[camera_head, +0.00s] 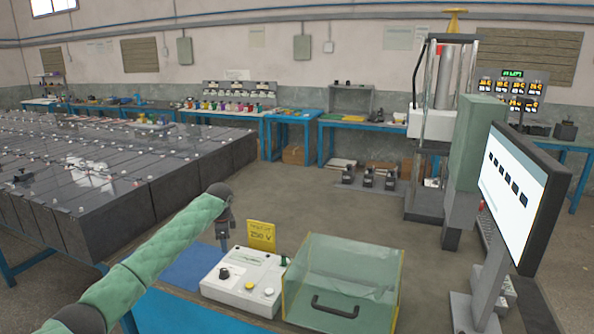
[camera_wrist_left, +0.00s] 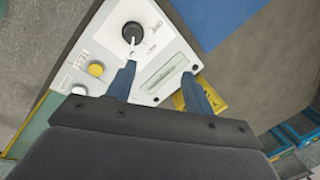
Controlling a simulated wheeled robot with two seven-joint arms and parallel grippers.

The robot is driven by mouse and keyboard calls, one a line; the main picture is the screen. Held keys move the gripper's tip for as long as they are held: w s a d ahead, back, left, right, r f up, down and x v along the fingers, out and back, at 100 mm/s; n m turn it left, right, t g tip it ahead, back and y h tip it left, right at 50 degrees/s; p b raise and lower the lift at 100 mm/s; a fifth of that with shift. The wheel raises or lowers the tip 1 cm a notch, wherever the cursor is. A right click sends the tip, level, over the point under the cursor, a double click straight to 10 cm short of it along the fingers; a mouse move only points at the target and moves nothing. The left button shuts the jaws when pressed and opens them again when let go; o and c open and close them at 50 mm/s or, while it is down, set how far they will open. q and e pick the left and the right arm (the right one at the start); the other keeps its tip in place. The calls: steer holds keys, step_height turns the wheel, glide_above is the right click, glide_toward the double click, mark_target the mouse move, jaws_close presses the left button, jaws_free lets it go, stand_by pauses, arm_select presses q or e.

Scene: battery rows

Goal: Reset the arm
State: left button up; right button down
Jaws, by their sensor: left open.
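My left arm, in a green sleeve, reaches in from the lower left in the head view. My left gripper (camera_head: 223,238) hangs pointing down just behind the white control box (camera_head: 240,283). In the left wrist view my left gripper (camera_wrist_left: 165,88) is open and empty, its two dark blue fingers apart over the box (camera_wrist_left: 150,50). The box's black knob (camera_wrist_left: 132,33) and yellow button (camera_wrist_left: 96,69) show beyond the fingers. I cannot tell whether the fingers touch the box. My right gripper is not in view.
A clear-lidded case (camera_head: 345,275) with a black handle stands right of the box. A yellow 250 V sign (camera_head: 261,235) stands behind it. A monitor (camera_head: 512,185) is at the right. Battery rows (camera_head: 110,190) fill the left. The floor beyond the bench is open.

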arm_select(q)
steer(key=w+d+r+n+t, duration=0.1)
steer(key=d+r+n+t, duration=0.4)
steer(key=r, duration=0.7)
steer(key=s+d+f+n+t+h, duration=0.1)
steer(key=s+d+n+t, duration=0.15)
steer(key=s+d, duration=0.45)
steer(key=s+f+n+g, duration=0.2)
steer(key=s+f, duration=1.3)
steer(key=s, duration=0.5)
steer(key=s+f+n+g, duration=0.1)
steer(key=s+f+g, duration=0.2)
steer(key=s+f, duration=1.3)
steer(key=s+f+n+g, duration=0.2)
steer(key=s+f, duration=1.4)
steer(key=s, duration=0.9)
steer(key=shift+s+a+f+n+g+h, duration=0.15)
steer(key=shift+a+f+n+g+h, duration=0.2)
steer(key=shift+g, duration=0.3)
steer(key=shift+r, duration=0.1)
steer(key=shift+c, duration=0.4)
